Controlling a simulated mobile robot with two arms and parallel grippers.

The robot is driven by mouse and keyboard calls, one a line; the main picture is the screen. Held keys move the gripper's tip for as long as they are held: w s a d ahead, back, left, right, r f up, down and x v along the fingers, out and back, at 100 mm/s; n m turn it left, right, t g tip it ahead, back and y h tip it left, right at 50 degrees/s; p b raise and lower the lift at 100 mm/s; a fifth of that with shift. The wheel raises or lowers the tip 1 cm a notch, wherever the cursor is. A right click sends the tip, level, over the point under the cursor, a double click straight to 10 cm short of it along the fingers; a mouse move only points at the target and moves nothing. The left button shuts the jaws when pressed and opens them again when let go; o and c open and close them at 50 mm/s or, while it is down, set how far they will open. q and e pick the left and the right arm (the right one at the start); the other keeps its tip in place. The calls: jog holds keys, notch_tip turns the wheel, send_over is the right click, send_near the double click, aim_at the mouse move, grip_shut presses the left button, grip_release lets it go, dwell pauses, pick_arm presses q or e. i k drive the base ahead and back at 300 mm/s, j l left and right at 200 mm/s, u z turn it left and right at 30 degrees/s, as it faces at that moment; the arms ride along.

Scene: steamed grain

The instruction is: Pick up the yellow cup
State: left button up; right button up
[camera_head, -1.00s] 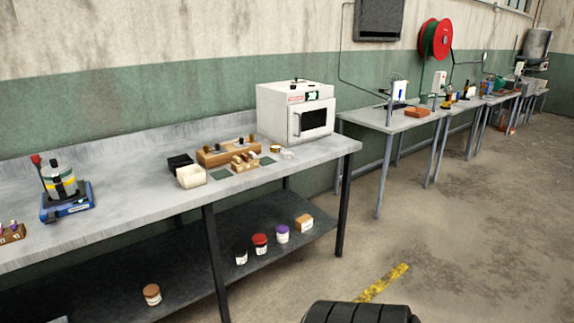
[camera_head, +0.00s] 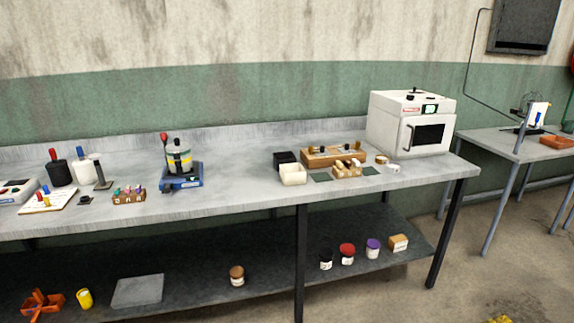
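A yellow cup (camera_head: 85,298) is on the dark lower shelf of the workbench, at the lower left of the head view. It looks slightly tilted in the picture and stands apart from its neighbours. Neither of my grippers shows in the head view.
An orange wooden-looking holder (camera_head: 42,304) is left of the cup, and a flat grey plate (camera_head: 138,291) is right of it. Several lidded jars, such as a red-topped one (camera_head: 347,254), stand further right. The bench top (camera_head: 235,190) overhangs the shelf; a black leg (camera_head: 301,262) stands mid-bench.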

aim_at(86, 299)
jog(key=u, duration=1.5)
jog(key=i+z, duration=0.25)
jog(key=i, duration=0.35)
